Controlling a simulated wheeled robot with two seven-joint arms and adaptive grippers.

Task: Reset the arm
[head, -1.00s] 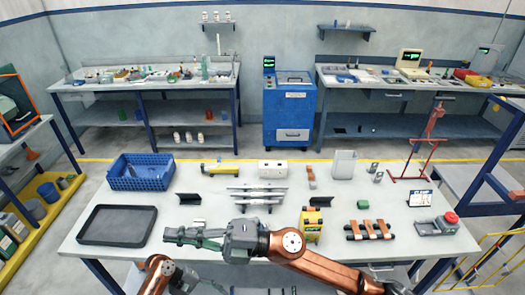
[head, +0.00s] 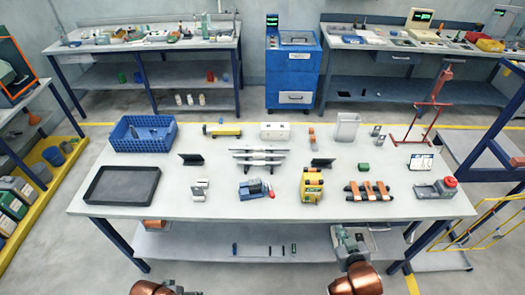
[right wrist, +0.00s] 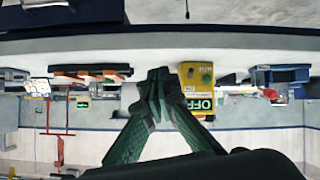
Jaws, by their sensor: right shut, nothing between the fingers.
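My right gripper (head: 350,236) is in front of the table's front edge, below the top, with its fingers pointing toward the table. In the right wrist view its green fingers (right wrist: 158,75) meet at the tips with nothing between them. My left arm shows only as a copper link at the bottom edge of the head view; its gripper is out of the picture. The white worktable (head: 230,208) lies ahead, clear of both arms.
On the table are a blue crate (head: 143,133), a black tray (head: 122,185), a blue device with a red knob (head: 256,188), a yellow device (head: 311,186) and an orange-and-black rack (head: 369,191). A lower shelf (head: 225,243) runs underneath. A red stand (head: 430,105) is at the right.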

